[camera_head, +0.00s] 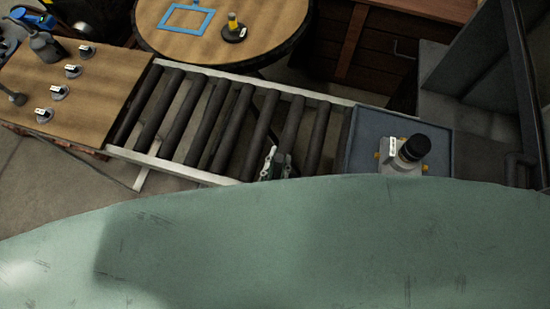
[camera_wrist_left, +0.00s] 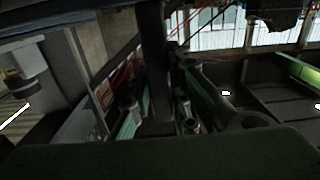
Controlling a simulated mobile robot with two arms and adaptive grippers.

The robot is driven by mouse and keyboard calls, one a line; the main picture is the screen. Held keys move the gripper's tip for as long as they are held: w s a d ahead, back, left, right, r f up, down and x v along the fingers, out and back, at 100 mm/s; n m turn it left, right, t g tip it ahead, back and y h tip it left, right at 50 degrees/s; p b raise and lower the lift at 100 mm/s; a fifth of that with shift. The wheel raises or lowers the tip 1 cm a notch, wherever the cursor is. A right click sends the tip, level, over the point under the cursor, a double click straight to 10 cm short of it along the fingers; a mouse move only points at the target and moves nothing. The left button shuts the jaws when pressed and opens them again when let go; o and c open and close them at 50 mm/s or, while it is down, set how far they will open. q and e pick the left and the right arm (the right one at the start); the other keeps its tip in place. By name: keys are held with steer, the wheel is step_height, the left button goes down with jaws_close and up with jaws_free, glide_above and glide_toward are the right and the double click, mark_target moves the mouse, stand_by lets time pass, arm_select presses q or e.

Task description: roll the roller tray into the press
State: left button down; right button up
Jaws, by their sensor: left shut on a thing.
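The roller tray (camera_head: 362,128) is a flat blue-grey tray at the right end of the roller track (camera_head: 190,172). It carries a pale block with a black cylinder (camera_head: 413,149). Dark grey plates at the right (camera_head: 500,60) look like part of the press. My left gripper (camera_head: 275,163) is over the track's near side, left of the tray. In the left wrist view its fingers (camera_wrist_left: 160,118) are shut on a dark bar (camera_wrist_left: 153,60). I cannot trace whether this bar belongs to the tray. My green body hides the tray's near edge. My right gripper is out of view.
A wooden table (camera_head: 60,95) with several small parts stands at the track's left end. A round table (camera_head: 190,40) with a blue frame (camera_head: 187,18) and a dark stand (camera_head: 235,32) is behind the track. The rollers left of my gripper are bare.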

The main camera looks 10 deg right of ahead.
arm_select(q)
steer(key=c, duration=1.6)
jaws_free()
steer(key=shift+c, duration=0.2)
steer(key=v, duration=1.2)
steer(key=shift+f, duration=0.15)
